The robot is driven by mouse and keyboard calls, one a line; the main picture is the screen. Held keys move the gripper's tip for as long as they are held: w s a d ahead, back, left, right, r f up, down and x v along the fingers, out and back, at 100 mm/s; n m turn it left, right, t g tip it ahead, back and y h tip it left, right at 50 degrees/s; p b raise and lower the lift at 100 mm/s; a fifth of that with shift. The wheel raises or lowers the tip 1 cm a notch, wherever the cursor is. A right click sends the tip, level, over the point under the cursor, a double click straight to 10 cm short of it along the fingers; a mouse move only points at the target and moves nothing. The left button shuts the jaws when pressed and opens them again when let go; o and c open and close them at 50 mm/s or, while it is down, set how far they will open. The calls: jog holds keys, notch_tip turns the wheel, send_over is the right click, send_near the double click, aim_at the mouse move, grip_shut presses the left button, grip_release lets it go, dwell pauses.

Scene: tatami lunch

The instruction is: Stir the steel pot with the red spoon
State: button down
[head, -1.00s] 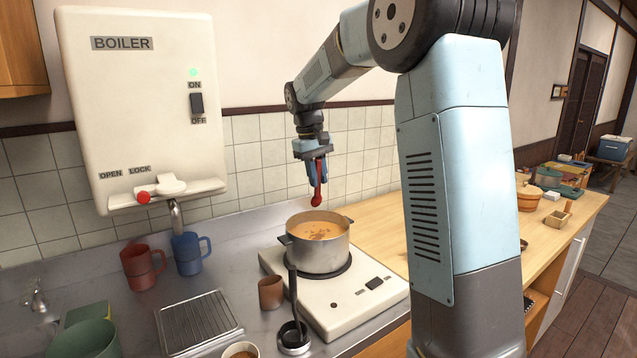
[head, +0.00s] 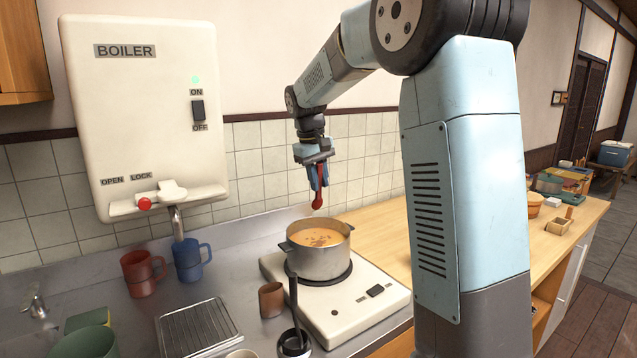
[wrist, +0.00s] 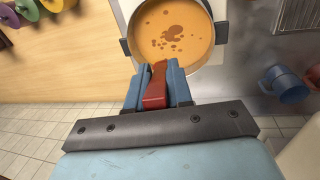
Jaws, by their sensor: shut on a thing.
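The steel pot (head: 318,262) stands on the white cooker and holds orange soup with brown bits. The soup (wrist: 172,33) fills the top of the wrist view. My gripper (head: 317,178) is above the pot's back rim, fingers pointing down. It is shut on the red spoon (head: 317,200), whose bowl end hangs down in the air, clear of the soup. In the wrist view the red spoon (wrist: 155,88) lies between the two blue fingers; its far end points toward the pot.
The white cooker (head: 375,318) is under the pot. A brown cup (head: 271,299) and a dark ladle in a holder (head: 294,340) stand in front. Red (head: 143,272) and blue (head: 190,260) mugs are at left.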

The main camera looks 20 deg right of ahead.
jog(key=shift+s, duration=0.25)
jog(key=shift+s+a+f, duration=0.5)
jog(key=shift+s+f, duration=1.75)
jog(key=shift+f, duration=0.05)
jog(key=w+d+f, duration=0.1)
jog(key=w+f, duration=0.3)
jog(key=f, duration=0.7)
jog(key=shift+w+f, duration=0.15)
jog(key=shift+w, duration=0.2)
jog(key=shift+a, duration=0.15)
